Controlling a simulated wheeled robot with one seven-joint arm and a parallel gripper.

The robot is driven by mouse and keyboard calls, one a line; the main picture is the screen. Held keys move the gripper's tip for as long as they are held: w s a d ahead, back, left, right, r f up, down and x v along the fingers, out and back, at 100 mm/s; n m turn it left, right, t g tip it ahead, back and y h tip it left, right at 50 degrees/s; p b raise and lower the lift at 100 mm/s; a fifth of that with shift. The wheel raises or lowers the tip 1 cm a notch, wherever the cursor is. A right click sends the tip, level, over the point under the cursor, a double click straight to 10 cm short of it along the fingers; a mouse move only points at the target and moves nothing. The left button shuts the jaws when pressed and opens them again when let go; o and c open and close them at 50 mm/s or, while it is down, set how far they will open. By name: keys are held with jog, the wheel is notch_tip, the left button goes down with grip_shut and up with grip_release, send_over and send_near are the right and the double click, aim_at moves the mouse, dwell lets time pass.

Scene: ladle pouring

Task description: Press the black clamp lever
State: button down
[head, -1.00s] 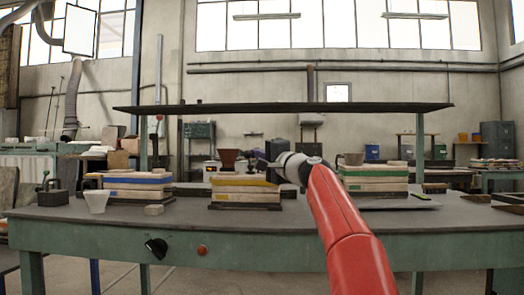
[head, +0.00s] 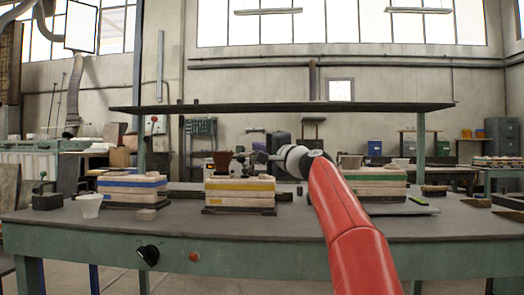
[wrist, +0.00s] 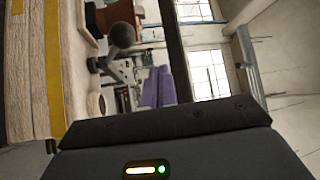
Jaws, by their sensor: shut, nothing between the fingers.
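A dark ball knob (wrist: 122,35) on a short grey arm shows close up in the wrist view and looks like the clamp lever. It stands beside a brown funnel (wrist: 97,17). In the head view the funnel (head: 222,164) sits on the yellow-striped mould stack (head: 240,196), and I cannot clearly pick out the lever there. My gripper (head: 260,158) is shut and empty, pointing left, just right of the funnel and above the stack. Its dark housing fills the bottom of the wrist view. Contact with the knob cannot be made out.
A blue-striped stack (head: 131,189) with a pale cup (head: 89,206) and a black block with a knob (head: 46,200) stand to the left. A green-striped stack (head: 378,186) is behind my arm. A dark shelf (head: 280,107) spans above. The table front (head: 270,225) is mostly clear.

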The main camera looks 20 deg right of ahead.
jog(key=s+d+f+b, duration=0.4)
jog(key=s+d+f, duration=0.1)
jog(key=f, duration=0.2)
jog(key=shift+b, duration=0.3)
jog(key=shift+d, duration=0.1)
